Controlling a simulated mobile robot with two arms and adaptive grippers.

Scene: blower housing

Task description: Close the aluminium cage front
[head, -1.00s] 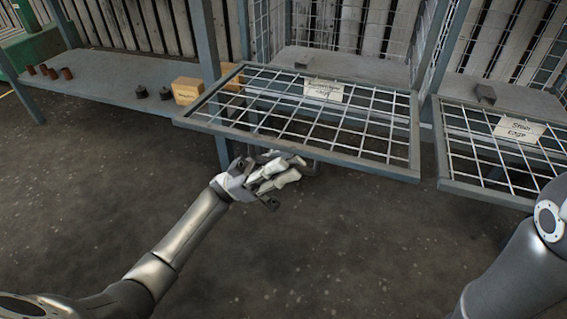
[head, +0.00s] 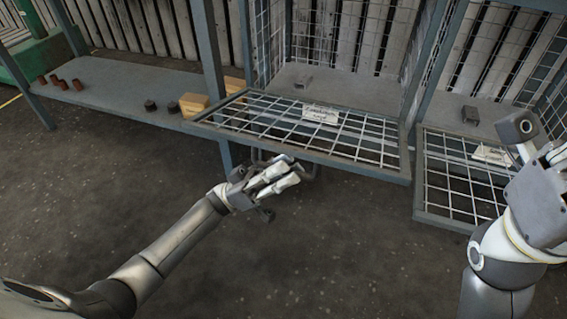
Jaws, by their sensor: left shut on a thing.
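The aluminium cage front (head: 385,170) is a grey-framed wire mesh panel with a paper label (head: 320,114). It hangs open, sticking out towards me from the cage, its outer edge slightly raised. My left gripper (head: 288,172) is under its outer edge, shut on the dark handle (head: 312,172) there; the fingers partly hide the handle. My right gripper (head: 530,145) is raised at the right, in front of the steel cage and apart from the aluminium front. Its fingers are seen at an angle, so its opening is unclear.
The steel cage front (head: 425,212) also hangs open at the right, partly hidden by my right arm. A grey block (head: 302,82) lies inside the aluminium cage. The floor in front is clear.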

